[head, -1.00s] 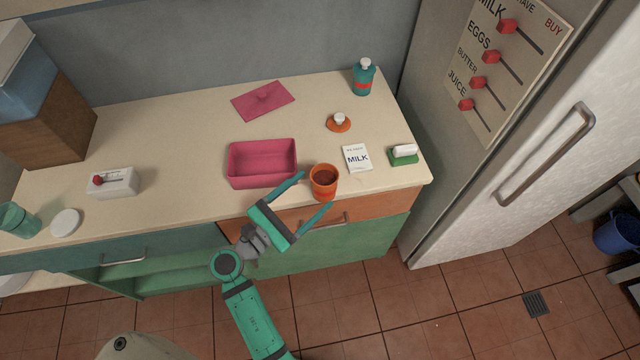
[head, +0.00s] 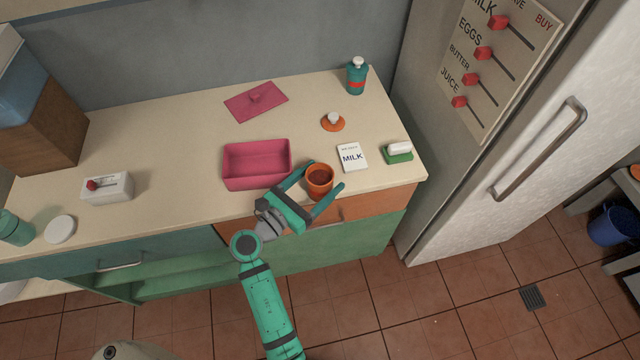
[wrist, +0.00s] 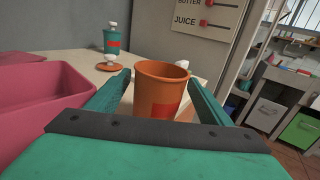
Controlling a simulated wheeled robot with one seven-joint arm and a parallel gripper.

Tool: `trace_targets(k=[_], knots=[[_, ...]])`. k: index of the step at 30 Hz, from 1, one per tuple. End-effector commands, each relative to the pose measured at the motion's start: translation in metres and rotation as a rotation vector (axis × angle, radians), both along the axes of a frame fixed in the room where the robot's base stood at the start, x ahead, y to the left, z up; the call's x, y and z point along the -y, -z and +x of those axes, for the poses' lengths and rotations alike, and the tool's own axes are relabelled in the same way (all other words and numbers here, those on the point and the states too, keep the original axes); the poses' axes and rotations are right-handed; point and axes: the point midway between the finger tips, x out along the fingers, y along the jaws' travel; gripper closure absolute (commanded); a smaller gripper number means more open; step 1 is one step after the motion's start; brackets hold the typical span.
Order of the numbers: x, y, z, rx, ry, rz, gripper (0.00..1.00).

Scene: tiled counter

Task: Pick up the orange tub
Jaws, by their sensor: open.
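The orange tub (head: 319,180) stands upright and open at the counter's front edge, with dark contents inside. My gripper (head: 326,176) is open, with one finger on each side of the tub. In the wrist view the tub (wrist: 158,88) stands between the two fingers (wrist: 158,90), with a red patch on its front. I cannot tell whether either finger touches it. The gripper's palm hides the tub's lower part in the wrist view.
A pink bin (head: 256,180) stands just left of the tub. A milk card (head: 352,158) and a green dish with a white block (head: 398,154) lie to the right. An orange lid (head: 332,124) and a teal bottle (head: 356,78) are behind.

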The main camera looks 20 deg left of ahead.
Motion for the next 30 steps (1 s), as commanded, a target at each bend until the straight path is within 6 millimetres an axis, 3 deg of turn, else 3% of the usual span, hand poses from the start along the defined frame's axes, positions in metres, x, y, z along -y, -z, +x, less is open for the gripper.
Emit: trace_targets(k=[9, 16, 22, 23, 30], knots=[[0.015, 0.0, 0.038, 0.001, 0.001, 0.0, 0.27], [0.016, 0.0, 0.04, 0.0, 0.0, 0.0, 0.27], [0.016, 0.0, 0.04, 0.0, 0.0, 0.001, 0.72], [0.016, 0.0, 0.04, 0.0, 0.0, 0.001, 0.76], [0.016, -0.001, 0.04, 0.001, 0.001, 0.001, 0.76]])
